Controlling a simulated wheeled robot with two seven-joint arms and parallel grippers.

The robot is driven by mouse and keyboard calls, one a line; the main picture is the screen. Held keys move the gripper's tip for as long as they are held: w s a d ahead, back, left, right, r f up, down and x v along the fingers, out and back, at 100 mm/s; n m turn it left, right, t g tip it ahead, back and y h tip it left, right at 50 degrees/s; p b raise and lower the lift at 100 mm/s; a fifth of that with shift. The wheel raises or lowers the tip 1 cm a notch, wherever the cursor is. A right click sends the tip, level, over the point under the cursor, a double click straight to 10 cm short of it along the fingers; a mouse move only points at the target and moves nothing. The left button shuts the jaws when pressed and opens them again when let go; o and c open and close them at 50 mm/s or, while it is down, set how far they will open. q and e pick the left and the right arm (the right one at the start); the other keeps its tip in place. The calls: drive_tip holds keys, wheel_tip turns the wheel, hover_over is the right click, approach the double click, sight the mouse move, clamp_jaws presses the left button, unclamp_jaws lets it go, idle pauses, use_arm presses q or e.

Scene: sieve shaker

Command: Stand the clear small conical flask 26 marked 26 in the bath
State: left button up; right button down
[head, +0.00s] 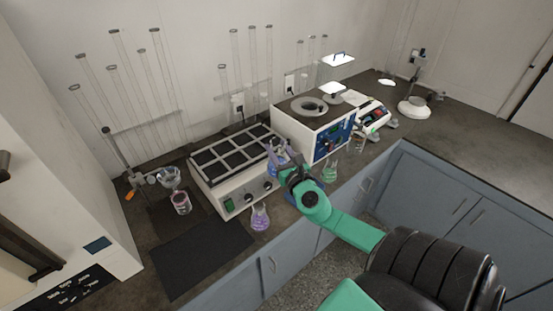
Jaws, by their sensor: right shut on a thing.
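My right gripper (283,152) is in front of the bath's near left corner, beside the right end of the tray shaker. It is shut on a small conical flask (272,170) with a bluish look, partly hidden by the fingers. Its number is too small to read, so I cannot tell if it is flask 26. The bath (302,141) is a white box with a blue front panel, a dark top and a round opening. The held flask is outside the bath, to the left of its front. My left gripper is not in view.
The tray shaker (236,200) stands left of the bath. A purple flask (260,218) and a green flask (330,172) stand near the counter's front edge. Tall glass tubes line the wall. A dark mat (203,258) lies clear at the front left.

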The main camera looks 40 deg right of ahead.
drive_tip(key=shift+w+d, duration=0.35)
drive_tip(key=shift+w, duration=0.15)
drive_tip(key=shift+w+d, duration=0.1)
drive_tip(key=shift+w, duration=0.4)
drive_tip(key=shift+s, duration=0.15)
